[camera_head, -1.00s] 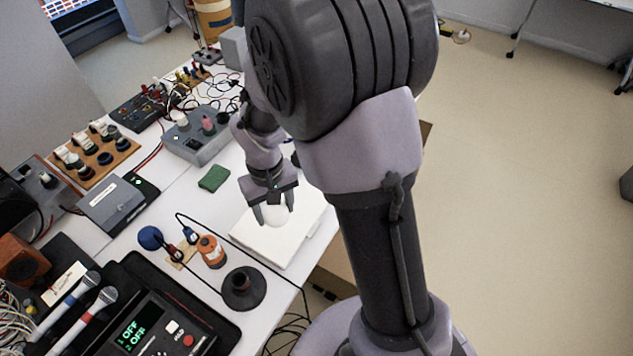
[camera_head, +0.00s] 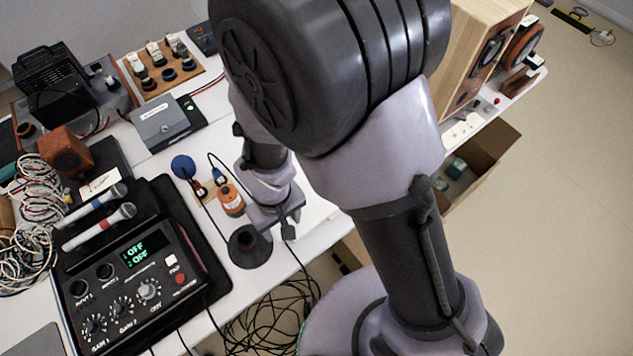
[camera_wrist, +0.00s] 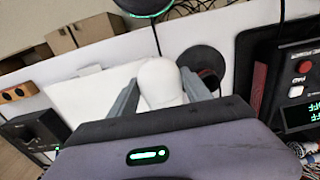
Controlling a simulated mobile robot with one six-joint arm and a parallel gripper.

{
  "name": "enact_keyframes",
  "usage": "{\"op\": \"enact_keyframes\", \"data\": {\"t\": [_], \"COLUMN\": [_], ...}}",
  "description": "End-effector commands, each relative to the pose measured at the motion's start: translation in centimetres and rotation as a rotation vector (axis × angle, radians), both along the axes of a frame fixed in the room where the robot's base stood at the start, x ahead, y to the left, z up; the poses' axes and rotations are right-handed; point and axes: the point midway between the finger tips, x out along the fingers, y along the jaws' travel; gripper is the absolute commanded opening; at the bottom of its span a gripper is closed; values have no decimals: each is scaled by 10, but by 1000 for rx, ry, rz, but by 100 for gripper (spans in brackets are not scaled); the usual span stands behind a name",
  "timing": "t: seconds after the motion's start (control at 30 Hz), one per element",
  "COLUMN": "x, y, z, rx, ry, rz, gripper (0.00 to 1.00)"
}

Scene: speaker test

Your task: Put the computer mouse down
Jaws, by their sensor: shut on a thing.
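The white computer mouse (camera_wrist: 160,82) sits between the two grey fingers of my gripper (camera_wrist: 161,88) in the wrist view. My gripper is shut on it. A flat white pad (camera_wrist: 92,97) lies below in the wrist view. I cannot tell how high the mouse is above it.
A black mixer (camera_head: 135,275) with two microphones is to the left. A grey box (camera_head: 159,124) stands behind. Cables hang below the table edge. An open cardboard box (camera_head: 484,160) is right.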

Motion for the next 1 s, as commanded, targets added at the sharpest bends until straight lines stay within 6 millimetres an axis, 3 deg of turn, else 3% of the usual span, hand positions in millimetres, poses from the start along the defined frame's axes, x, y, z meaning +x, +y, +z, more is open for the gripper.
{"op": "enact_keyframes", "data": {"t": [0.07, 0.13, 0.4, 0.53, 0.67, 0.83, 1.0], "x": [2, 16, 94, 119, 126, 126, 126], "y": [-1, -11, -66, -84, -89, -89, -89], "z": [-3, -6, -16, -18, -24, -55, -52], "rx": [1, 1, 1, 0, 0, -1, 0], "ry": [-1, -2, -2, -2, 0, 1, 0], "rz": [11, 7, 7, 11, 14, 14, 14], "gripper": [14, 14, 14, 14, 14, 14, 14]}}
